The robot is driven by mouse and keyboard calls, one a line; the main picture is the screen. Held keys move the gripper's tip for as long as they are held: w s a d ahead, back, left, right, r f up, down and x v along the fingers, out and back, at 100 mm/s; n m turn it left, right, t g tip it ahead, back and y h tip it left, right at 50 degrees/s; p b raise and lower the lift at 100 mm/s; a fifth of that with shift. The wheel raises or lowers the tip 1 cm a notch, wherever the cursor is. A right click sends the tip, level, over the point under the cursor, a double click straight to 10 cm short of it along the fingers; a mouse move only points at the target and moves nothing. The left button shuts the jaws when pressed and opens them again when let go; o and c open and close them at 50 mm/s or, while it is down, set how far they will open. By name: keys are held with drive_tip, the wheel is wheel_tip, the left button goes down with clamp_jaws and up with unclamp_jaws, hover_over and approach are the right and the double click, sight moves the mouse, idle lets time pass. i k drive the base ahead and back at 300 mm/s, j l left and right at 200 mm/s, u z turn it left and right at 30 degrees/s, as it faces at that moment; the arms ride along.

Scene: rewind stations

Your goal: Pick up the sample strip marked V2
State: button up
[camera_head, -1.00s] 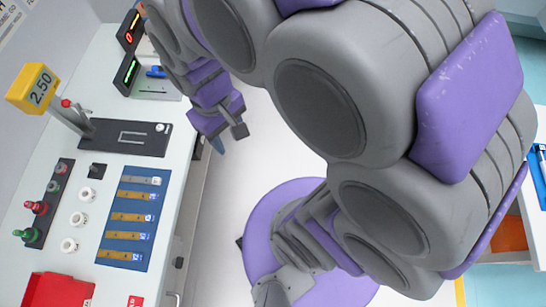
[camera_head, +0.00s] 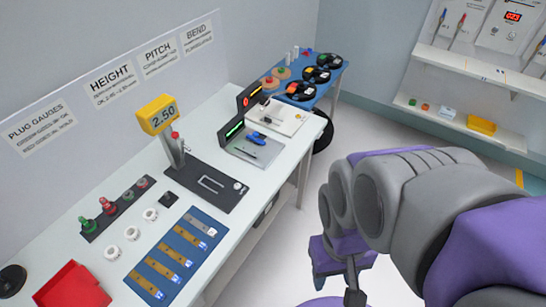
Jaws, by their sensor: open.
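Several sample strips lie side by side on a blue mat (camera_head: 202,213) on the white bench, at the lower left of the head view. One strip is grey (camera_head: 197,224); the others, such as this brown strip (camera_head: 175,252), are brown. Each has a small white label at its right end. The labels are too small to read, so I cannot tell which strip is V2. My gripper (camera_head: 336,282) is at lower right, out over the floor, well to the right of the bench and the strips. It is open, and no object shows between its fingers.
A yellow 2.50 gauge (camera_head: 158,114) stands behind the strips on a dark base plate (camera_head: 205,186). White rings (camera_head: 130,234), red and green plug gauges (camera_head: 107,206) and a red bin (camera_head: 72,288) lie to the left. A blue table (camera_head: 327,87) stands beyond. The floor right of the bench is clear.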

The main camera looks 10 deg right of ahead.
sight(158, 295)
drive_tip(key=u, duration=1.95)
drive_tip(key=i+j+z, duration=0.15)
drive_tip(key=j+z, duration=0.2)
drive_tip(key=j, duration=0.55)
drive_tip(key=j+z, duration=0.35)
drive_tip(key=j, duration=0.6)
drive_tip(key=j+z, duration=0.35)
drive_tip(key=j, duration=0.6)
drive_tip(key=k, duration=0.05)
